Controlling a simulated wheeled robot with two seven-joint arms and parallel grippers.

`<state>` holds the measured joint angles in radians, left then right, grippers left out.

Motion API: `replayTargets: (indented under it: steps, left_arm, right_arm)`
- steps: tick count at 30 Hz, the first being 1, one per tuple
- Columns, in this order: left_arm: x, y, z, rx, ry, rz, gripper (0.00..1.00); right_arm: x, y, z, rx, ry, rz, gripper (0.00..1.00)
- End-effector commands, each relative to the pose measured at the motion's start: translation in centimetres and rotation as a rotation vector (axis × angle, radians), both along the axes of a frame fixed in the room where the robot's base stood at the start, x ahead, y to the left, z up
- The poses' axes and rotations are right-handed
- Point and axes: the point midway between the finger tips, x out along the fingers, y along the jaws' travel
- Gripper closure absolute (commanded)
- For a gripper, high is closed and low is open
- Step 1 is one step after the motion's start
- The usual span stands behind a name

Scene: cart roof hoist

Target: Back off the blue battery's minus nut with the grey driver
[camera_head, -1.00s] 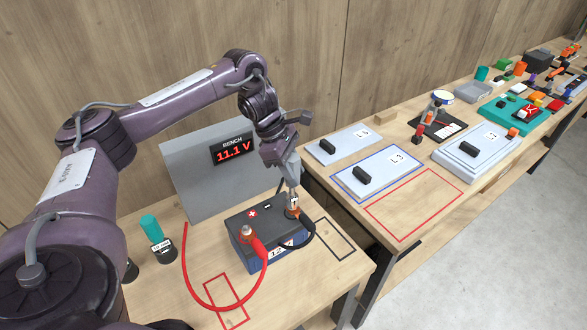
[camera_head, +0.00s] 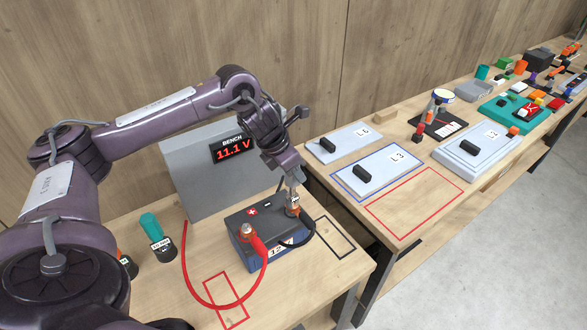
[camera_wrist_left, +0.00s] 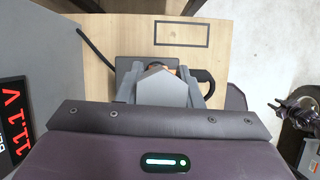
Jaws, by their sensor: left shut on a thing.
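The blue battery (camera_head: 262,258) stands on the near bench, with a dark top marked plus and minus. A black cable (camera_head: 306,228) runs to its minus post at the far right corner; the nut there is hidden under the tool tip and orange cable end. My left gripper (camera_head: 291,172) is over that post, pointing down and shut on the grey driver. The driver's grey handle (camera_wrist_left: 158,86) shows between the fingers in the left wrist view. Its lower end meets the minus post. A dark part at the right edge of that view may be my right gripper; its jaws are unclear.
A red cable (camera_head: 212,306) loops from the plus post across the bench. The grey bench meter (camera_head: 200,170) reads 11.1 V behind the battery. A teal-handled driver (camera_head: 152,228) stands at left. A black outlined rectangle (camera_head: 335,238) lies empty at right.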

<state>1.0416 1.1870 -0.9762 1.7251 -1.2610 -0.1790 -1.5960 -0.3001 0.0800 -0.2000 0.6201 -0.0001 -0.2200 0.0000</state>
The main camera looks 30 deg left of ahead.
Motion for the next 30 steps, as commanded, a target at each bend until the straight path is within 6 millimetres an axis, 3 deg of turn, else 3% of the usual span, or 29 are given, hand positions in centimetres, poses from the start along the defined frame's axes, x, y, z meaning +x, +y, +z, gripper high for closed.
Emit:
replayTargets:
  steps: [14, 30]
  left_arm:
    - [0.1, 0.0, 2.8, -0.001, 0.000, -0.004, 1.00]
    - [0.1, 0.0, 5.9, -0.001, -0.002, -0.004, 1.00]
  right_arm:
    - [0.0, 0.0, 2.0, 0.000, 0.000, 0.000, 0.64]
    - [0.0, 0.0, 2.0, 0.000, 0.000, 0.000, 0.64]
